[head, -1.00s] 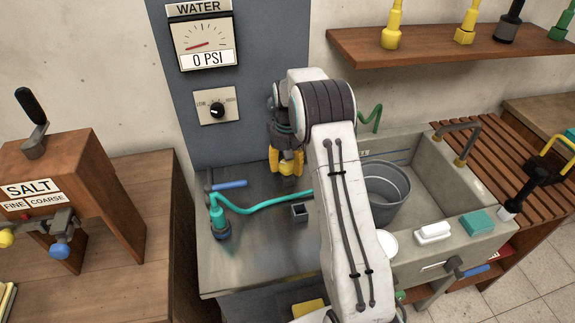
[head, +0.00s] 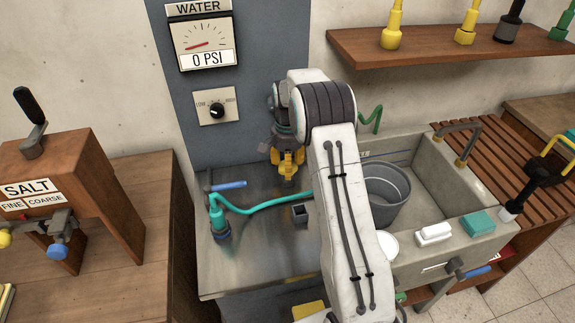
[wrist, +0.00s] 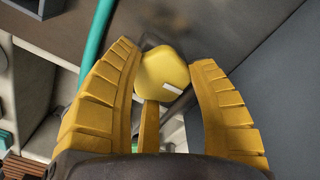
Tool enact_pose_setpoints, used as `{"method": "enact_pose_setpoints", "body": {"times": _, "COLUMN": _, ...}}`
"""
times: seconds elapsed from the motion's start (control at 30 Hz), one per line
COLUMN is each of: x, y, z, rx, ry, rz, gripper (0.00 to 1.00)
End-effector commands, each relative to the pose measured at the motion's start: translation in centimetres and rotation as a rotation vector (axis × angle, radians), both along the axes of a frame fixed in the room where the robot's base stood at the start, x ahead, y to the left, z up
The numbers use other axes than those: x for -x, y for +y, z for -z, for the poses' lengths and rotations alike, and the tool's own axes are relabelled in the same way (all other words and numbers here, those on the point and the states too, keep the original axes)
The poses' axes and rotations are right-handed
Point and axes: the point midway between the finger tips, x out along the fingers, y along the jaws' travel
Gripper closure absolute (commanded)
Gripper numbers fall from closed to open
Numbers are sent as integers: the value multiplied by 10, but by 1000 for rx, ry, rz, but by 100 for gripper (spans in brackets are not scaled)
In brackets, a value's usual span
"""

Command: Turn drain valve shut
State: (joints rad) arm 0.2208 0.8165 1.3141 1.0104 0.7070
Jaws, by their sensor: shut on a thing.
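My gripper (head: 288,165) points down over the metal counter, left of the sink. In the wrist view its yellow ribbed fingers (wrist: 164,85) are closed around a yellow faceted knob (wrist: 162,72) with a white mark. The knob's lower part and base are hidden. In the head view the fingers cover the knob, and I cannot tell for sure that it is the drain valve. A blue-handled valve (head: 476,272) sits on the front of the sink (head: 440,180).
A teal hose (head: 255,209) runs across the counter (head: 262,252) beside another blue handle (head: 229,185). A small dark square cup (head: 300,214) stands just in front of my gripper. A grey bucket (head: 388,190) stands in the sink. The gauge (head: 205,47) reads 0 PSI.

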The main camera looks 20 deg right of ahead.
Motion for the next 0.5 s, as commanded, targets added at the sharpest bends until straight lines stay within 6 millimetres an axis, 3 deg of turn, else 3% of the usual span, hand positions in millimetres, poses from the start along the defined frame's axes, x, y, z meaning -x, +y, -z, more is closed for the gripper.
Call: {"method": "enact_pose_setpoints", "body": {"times": 0.5, "x": 1, "y": 0, "z": 2, "rx": -1, "ry": 6, "rz": 75, "gripper": 79}}
